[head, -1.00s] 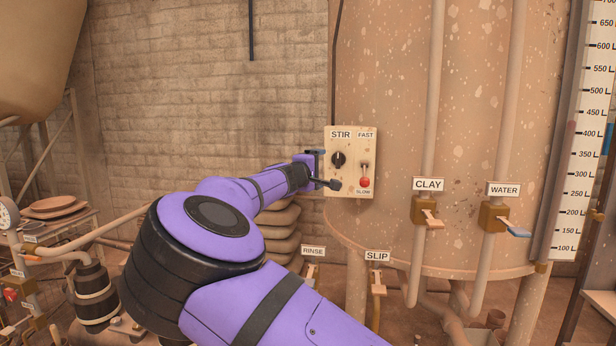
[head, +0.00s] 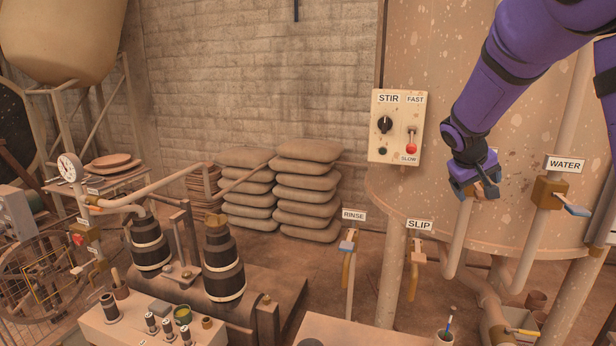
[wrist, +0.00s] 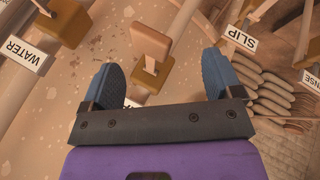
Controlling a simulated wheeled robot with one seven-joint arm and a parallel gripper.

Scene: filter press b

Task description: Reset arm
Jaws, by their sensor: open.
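My purple arm comes in from the upper right in the head view. My gripper (head: 486,188) hangs in front of the tank, right of the STIR panel (head: 397,127), and hides the CLAY label and most of its valve. In the wrist view my gripper (wrist: 165,82) has its two blue-padded fingers wide apart with nothing held.
The WATER valve (head: 549,193) is close on my gripper's right. The SLIP valve (head: 417,255) and RINSE valve (head: 348,245) are lower left. Stacked sacks (head: 307,195) stand by the wall. A pump with dark barrels (head: 222,270) and a bench with small knobs are lower left.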

